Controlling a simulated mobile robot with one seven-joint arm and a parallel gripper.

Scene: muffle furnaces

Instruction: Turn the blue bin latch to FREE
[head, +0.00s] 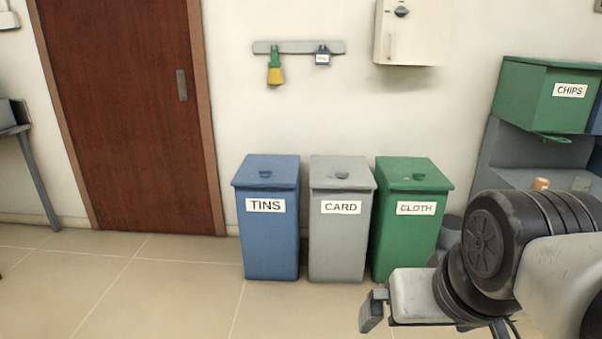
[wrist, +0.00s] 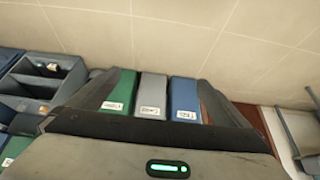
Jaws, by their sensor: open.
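The blue bin (head: 270,240), labelled TINS, stands on the floor against the wall, leftmost of three lidded bins. A small dark latch (head: 265,173) sits on top of its closed lid; its setting is too small to read. The blue bin also shows in the wrist view (wrist: 184,97), where the latch cannot be made out. My gripper (head: 372,310) is at the lower right of the head view, apart from the bins. In the wrist view its two fingers are spread apart, with nothing between them in its grip.
A grey CARD bin (head: 340,245) and a green CLOTH bin (head: 403,240) stand right of the blue one. A green CHIPS box (head: 545,95) is at the upper right. A brown door (head: 125,120) is at left. The floor (head: 170,290) before the door is clear.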

